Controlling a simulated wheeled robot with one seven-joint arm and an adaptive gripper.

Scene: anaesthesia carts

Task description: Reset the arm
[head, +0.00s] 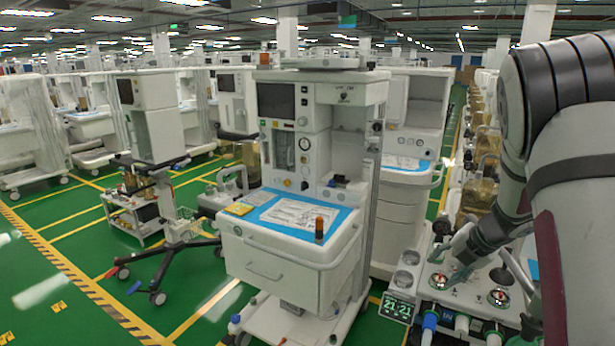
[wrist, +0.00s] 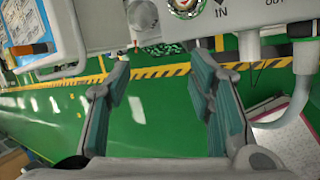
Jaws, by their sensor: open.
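My arm (head: 578,150) comes in from the right edge of the head view and bends down toward a white device panel (head: 437,290) with round ports. My gripper (wrist: 160,88) shows clearly in the wrist view. Its two teal-padded fingers are wide apart with nothing between them, and green floor shows through the gap. In the head view the gripper is small and partly hidden, low over the panel. The edge of a device with a round port (wrist: 187,6) and the letters "IN" lies beyond the fingertips at the top of the wrist view.
A white anaesthesia cart (head: 290,265) with a blue-topped drawer stands in the centre, bearing an amber bottle (head: 319,228). A wheeled stand (head: 165,210) is to its left. Grey tubing (wrist: 298,95) runs right of the fingers. Green floor (head: 50,290) is open at lower left.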

